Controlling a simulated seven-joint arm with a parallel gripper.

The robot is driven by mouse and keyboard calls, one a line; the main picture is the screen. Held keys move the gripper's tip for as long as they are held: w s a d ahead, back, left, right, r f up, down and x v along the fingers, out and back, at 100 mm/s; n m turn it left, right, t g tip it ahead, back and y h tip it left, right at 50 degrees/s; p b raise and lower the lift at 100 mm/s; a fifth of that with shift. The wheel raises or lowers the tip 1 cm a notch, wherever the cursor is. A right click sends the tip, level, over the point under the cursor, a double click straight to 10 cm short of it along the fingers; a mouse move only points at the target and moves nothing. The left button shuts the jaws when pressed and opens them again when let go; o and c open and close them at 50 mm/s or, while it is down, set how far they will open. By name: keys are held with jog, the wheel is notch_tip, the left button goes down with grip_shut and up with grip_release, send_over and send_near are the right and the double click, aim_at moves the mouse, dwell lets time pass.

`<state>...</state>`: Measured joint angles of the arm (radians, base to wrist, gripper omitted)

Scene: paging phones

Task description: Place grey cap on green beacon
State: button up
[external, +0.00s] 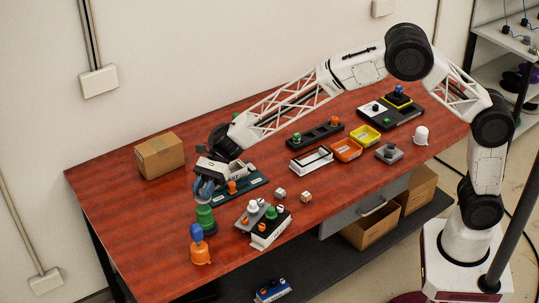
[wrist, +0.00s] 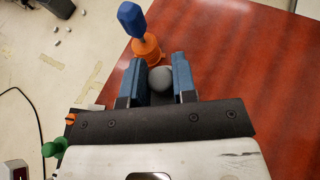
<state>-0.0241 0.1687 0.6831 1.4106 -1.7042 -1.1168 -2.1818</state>
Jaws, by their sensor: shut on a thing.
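The green beacon (external: 206,219) stands upright near the front left of the red table. My gripper (external: 206,190) is directly above it, pointing down, with its fingertips close to the beacon's top. In the wrist view my gripper (wrist: 160,82) is shut on the grey cap (wrist: 160,85), whose rounded grey top shows between the blue fingers. The green beacon is hidden in the wrist view, so I cannot tell whether cap and beacon touch.
An orange beacon with a blue cap (external: 199,246) stands just in front of the green one; it also shows in the wrist view (wrist: 146,45). To the right are switch boxes (external: 264,232) and small white cubes (external: 280,193). A cardboard box (external: 159,156) sits behind.

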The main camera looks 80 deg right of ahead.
jog(key=shift+w, duration=0.15)
jog(key=shift+f, duration=1.7)
jog(key=shift+f, duration=0.15)
jog(key=o, duration=0.9)
jog(key=v, duration=1.2)
jog(key=shift+a, duration=0.1)
